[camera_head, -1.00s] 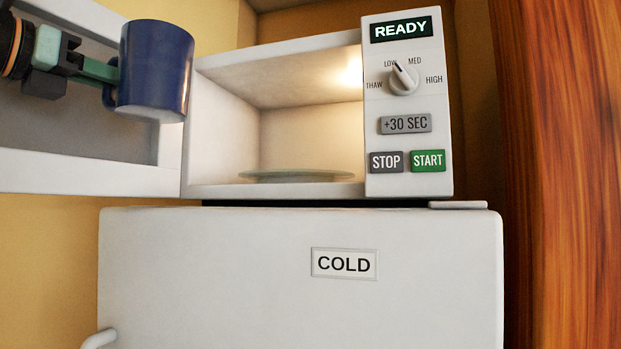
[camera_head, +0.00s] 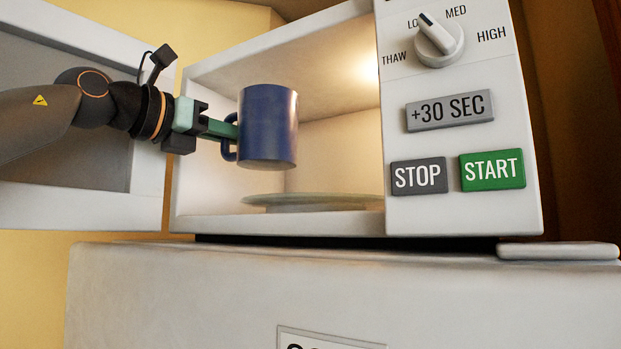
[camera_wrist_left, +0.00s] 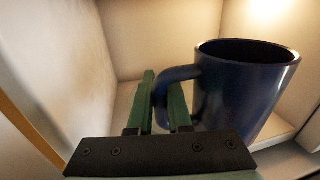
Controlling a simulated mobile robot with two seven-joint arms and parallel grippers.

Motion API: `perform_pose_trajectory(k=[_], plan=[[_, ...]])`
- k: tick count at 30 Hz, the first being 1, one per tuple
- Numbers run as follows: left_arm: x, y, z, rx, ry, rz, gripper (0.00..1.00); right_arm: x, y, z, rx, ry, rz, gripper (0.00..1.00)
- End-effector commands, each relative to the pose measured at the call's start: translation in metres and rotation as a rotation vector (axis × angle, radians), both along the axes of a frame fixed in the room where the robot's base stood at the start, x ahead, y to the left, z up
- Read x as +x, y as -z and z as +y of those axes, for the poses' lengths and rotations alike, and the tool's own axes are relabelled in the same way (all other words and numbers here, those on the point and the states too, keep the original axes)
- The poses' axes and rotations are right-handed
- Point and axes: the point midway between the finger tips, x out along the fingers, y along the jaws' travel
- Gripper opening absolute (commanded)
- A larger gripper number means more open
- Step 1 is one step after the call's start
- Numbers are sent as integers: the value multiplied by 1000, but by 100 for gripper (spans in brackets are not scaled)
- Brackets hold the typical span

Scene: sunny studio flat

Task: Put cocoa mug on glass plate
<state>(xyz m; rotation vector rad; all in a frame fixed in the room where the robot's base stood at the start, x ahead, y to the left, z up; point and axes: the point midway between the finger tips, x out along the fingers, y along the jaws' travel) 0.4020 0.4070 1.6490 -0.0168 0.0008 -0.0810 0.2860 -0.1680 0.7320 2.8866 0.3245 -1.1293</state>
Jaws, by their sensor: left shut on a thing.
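The blue cocoa mug (camera_head: 268,127) is upright in the mouth of the open microwave, above the glass plate (camera_head: 330,203), with a visible gap between them. My left gripper (camera_head: 232,131) comes in from the left, shut on the mug's handle. In the left wrist view the green fingers (camera_wrist_left: 162,104) pinch the handle of the mug (camera_wrist_left: 240,92), whose rim faces up. The mug's contents cannot be seen. The plate lies flat on the microwave floor. My right gripper is not in view.
The microwave's door (camera_head: 150,150) stands open at the left, behind my left arm. The control panel (camera_head: 460,130) with dial and buttons bounds the opening at the right. The microwave rests on a white fridge (camera_head: 250,290). The lit cavity holds only the plate and mug.

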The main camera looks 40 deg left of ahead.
Motion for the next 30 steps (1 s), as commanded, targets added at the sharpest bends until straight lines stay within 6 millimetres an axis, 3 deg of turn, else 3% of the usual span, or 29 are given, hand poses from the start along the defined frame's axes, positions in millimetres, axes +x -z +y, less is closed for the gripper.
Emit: perform_pose_trajectory(k=[9,15,23,30], plan=[[83,-5,-7,-3,0,-2,0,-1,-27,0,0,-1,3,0],[123,-6,-10,-3,0,-4,0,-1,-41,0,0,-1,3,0],[139,-1,-12,-3,1,-7,0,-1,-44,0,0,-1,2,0],[138,24,-12,-4,2,-7,0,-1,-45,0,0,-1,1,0]])
